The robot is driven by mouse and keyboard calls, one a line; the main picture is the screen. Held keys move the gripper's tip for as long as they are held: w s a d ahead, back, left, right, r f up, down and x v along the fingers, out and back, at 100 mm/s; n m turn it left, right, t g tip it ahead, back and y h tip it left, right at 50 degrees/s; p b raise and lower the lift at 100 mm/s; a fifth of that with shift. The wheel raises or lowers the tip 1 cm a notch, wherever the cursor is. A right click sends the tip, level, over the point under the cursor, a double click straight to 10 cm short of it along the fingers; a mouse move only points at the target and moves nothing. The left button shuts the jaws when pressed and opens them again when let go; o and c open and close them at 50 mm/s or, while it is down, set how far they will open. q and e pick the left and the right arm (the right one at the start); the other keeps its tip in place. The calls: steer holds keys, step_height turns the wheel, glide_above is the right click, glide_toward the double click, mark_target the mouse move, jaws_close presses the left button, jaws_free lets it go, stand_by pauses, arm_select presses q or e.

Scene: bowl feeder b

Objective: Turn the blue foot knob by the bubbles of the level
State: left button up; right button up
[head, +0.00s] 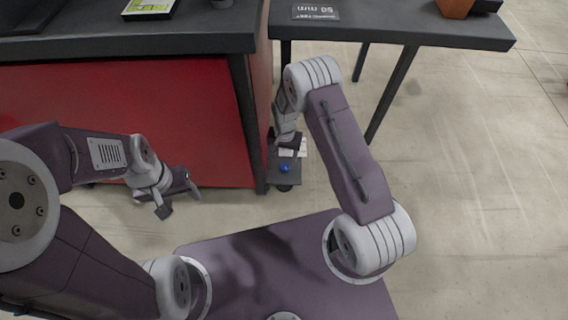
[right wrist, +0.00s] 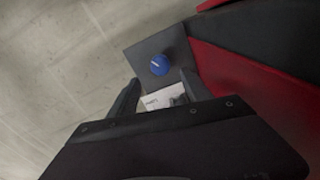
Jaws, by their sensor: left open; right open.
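The blue foot knob (head: 285,167) sits on a small dark plate (head: 284,180) low by the leg of the dark bench. In the right wrist view the knob (right wrist: 159,65) shows a pale pointer line on its top. A white card (right wrist: 163,98) lies beside it, nearer the gripper. The level's bubbles cannot be made out. My right gripper (head: 287,142) is open and empty above the plate; in the right wrist view its fingers (right wrist: 160,92) stand apart, short of the knob. My left gripper (head: 180,198) is open and empty, off to the left in front of the red panel.
A red panel (head: 120,120) and dark bench top (head: 130,45) stand at the left. Floor at the right is clear.

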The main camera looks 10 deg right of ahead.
mark_target(285, 166)
step_height(285, 166, down, 8)
steer(key=b, duration=0.5)
steer(key=shift+f, duration=0.1)
steer(key=c, duration=1.2)
steer(key=shift+r+n+p, duration=0.5)
steer(key=shift+n+p, duration=0.2)
steer(key=shift+p, duration=0.55)
jaws_close()
steer(key=shift+f+n, duration=0.15)
steer(key=shift+n, duration=0.15)
steer(key=shift+f, duration=0.2)
steer(key=o, duration=1.2)
jaws_free()
